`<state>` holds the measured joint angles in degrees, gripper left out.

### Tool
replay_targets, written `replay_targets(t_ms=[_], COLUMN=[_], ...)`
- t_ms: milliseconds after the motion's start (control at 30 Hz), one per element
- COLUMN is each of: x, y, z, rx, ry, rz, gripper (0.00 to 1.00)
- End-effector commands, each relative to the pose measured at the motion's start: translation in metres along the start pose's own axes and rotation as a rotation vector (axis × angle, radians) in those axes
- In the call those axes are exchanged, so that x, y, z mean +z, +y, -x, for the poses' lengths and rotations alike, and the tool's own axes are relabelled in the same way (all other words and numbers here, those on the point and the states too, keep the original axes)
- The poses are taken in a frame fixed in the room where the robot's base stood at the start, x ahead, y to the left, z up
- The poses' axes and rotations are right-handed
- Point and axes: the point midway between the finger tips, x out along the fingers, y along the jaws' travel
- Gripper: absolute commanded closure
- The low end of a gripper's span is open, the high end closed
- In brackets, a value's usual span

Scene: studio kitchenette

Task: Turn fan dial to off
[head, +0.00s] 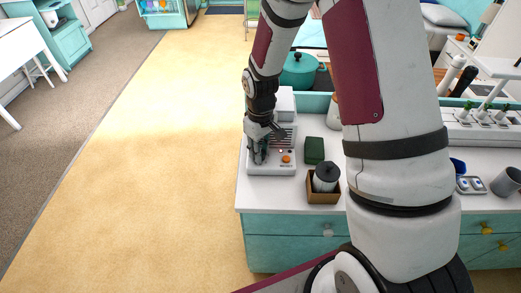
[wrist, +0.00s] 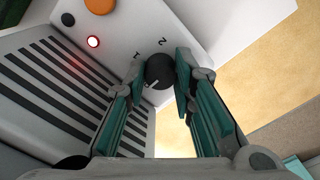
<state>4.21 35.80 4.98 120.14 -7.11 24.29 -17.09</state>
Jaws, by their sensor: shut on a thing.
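The fan unit is a white box with a dark slatted grille (wrist: 65,88). Its round black dial (wrist: 159,72) sits on the panel in the wrist view, with the marks 1 and 2 beside it. A pale line on the dial points to the lower left; I see no off mark. My gripper (wrist: 158,66) has its teal-padded fingers on either side of the dial, shut on it. In the head view my gripper (head: 258,153) is at the left part of the unit (head: 277,168) and hides the dial there.
An orange knob (wrist: 99,5) and a lit red lamp (wrist: 93,42) are on the same panel. On the white counter (head: 257,191), a dark green box (head: 314,150) and a brown holder with a dark-lidded canister (head: 326,180) stand to the right. Open floor lies left.

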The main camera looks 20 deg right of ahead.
Motion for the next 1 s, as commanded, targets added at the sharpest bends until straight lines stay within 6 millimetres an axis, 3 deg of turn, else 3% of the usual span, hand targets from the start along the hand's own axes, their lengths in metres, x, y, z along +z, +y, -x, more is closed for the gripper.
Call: replay_targets(t_ms=[67, 100, 133, 433, 567, 1000], x=[-0.001, -0.001, -0.001, 0.000, -0.001, -0.001], y=[-0.001, -0.001, -0.001, 0.000, 0.000, 0.000], z=[0.000, 0.000, 0.000, 0.001, 0.010, 0.092], rx=[0.000, -0.001, -0.001, 0.000, 0.001, 0.002], ry=[0.001, 0.001, 0.001, 0.000, 0.003, 0.004], rz=[0.002, 0.002, 0.002, 0.000, -0.001, 0.000], gripper=[1.00, 0.70, 0.67, 0.67, 0.67, 0.67])
